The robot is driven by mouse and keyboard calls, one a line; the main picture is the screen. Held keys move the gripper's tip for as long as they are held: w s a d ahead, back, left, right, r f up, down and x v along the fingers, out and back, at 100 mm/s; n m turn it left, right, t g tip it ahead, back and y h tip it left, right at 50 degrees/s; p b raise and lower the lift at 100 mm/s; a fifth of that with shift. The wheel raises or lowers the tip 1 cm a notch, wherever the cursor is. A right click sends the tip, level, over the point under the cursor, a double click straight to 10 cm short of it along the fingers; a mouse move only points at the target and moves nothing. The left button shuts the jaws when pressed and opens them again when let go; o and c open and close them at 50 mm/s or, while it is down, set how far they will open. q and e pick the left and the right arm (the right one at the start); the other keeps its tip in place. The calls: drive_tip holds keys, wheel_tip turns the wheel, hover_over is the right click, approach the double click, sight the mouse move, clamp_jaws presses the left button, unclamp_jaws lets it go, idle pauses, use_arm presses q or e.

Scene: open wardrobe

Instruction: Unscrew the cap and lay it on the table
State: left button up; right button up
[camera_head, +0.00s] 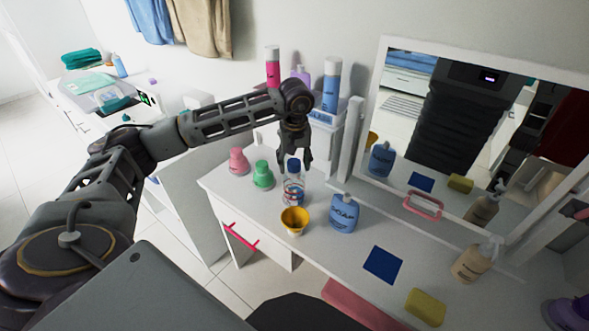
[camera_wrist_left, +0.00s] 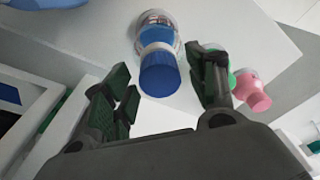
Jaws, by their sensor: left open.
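A clear bottle (camera_head: 294,190) with a blue cap (camera_head: 293,165) stands upright on the white table (camera_head: 335,255). In the left wrist view the blue cap (camera_wrist_left: 160,75) points toward the camera, on the clear bottle (camera_wrist_left: 156,27). My left gripper (camera_head: 297,158) is over the bottle from above, at about the cap's height. Its jaws (camera_wrist_left: 168,92) are open, with the cap in line between the fingers and a gap on both sides. The cap is still on the bottle. My right gripper is not in view.
Pink (camera_head: 239,162) and green (camera_head: 263,176) bottles stand left of the clear bottle. A yellow cup (camera_head: 294,221) and a blue soap bottle (camera_head: 343,214) are in front and right. A blue square (camera_head: 383,264), a yellow sponge (camera_head: 425,307) and a mirror (camera_head: 460,130) are farther right.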

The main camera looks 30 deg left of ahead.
use_arm(q)
drive_tip(key=shift+m+b, duration=0.35)
drive_tip(key=shift+m, duration=1.25)
drive_tip(key=shift+c, duration=0.5)
drive_tip(key=c, duration=1)
drive_tip(key=shift+n, duration=0.4)
